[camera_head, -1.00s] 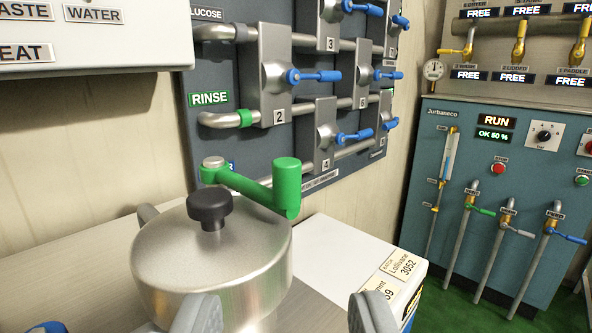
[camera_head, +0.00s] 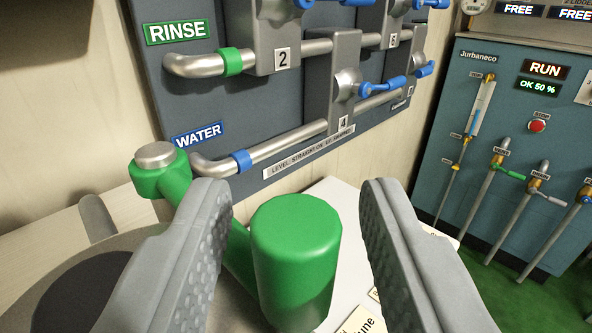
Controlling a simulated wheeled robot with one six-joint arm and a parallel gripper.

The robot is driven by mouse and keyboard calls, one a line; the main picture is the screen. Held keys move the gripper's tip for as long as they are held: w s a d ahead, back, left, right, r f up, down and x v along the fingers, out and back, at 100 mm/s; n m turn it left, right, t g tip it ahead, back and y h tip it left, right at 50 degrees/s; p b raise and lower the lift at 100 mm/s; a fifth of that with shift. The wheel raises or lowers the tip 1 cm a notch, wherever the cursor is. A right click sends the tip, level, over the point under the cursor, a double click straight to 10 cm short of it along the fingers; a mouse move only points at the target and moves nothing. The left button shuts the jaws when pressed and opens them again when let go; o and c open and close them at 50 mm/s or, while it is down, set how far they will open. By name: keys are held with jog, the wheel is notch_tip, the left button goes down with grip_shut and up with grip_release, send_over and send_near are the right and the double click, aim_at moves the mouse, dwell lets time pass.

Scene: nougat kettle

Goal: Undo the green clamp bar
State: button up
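The green clamp bar (camera_head: 235,250) runs from a pivot with a grey metal cap (camera_head: 157,155) at the left to a thick upright green knob (camera_head: 296,258). My gripper (camera_head: 292,195) is open. The left pad covers part of the bar. The bar's underside is hidden.
A dark panel (camera_head: 150,90) with pipes and blue-handled valves stands behind, with RINSE and WATER labels. A teal Jurbaneco cabinet (camera_head: 450,140) with levers stands at the right over green floor.

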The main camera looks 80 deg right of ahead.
jog(key=shift+d, duration=0.15)
grip_shut()
